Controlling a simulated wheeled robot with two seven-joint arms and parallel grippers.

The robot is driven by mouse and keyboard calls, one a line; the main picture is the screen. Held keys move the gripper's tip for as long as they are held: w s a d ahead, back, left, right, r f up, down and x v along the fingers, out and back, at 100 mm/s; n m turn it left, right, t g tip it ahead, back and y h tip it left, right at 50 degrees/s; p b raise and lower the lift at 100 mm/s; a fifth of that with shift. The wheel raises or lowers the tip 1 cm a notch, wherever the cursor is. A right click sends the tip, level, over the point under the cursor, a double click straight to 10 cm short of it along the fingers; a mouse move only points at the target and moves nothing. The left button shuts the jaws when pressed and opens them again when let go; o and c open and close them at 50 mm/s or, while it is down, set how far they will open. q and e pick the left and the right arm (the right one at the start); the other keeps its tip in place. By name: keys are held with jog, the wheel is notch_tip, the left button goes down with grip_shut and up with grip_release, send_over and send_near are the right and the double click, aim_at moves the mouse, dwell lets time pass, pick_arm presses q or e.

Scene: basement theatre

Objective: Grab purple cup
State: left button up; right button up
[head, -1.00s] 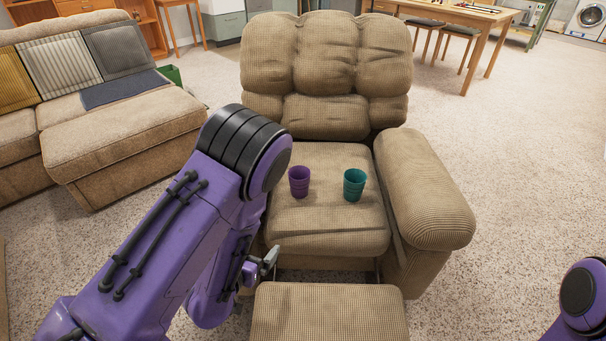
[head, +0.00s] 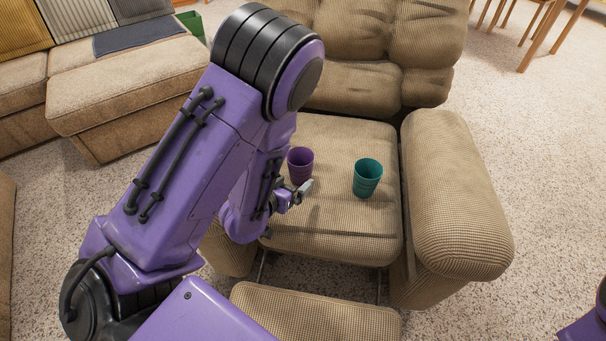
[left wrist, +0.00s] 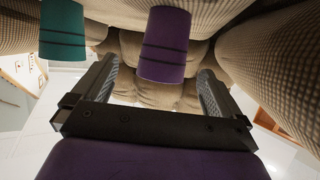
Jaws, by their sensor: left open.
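The purple cup (head: 300,165) stands upright on the seat of the brown recliner, left of the teal cup (head: 367,178). My left gripper (head: 300,190) is over the front part of the seat, just in front of the purple cup. In the left wrist view, which is upside down, the purple cup (left wrist: 165,48) shows ahead between the two open fingers, and the teal cup (left wrist: 62,30) is outside them to the left. The fingers hold nothing. My right gripper is not in view.
The recliner's armrest (head: 455,195) rises right of the cups, and its footrest (head: 310,318) sticks out in front. A beige sofa (head: 130,95) stands at the left. Carpet (head: 540,150) is free on the right.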

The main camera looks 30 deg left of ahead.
aim_at(294, 171)
pick_arm(q)
jog(key=shift+b+x, duration=0.3)
jog(key=shift+x, duration=0.8)
jog(key=x, duration=0.4)
jog(key=shift+w+a+b, duration=0.3)
jog(key=shift+a+b, duration=0.1)
jog(key=shift+a, duration=0.05)
jog(key=c, duration=1)
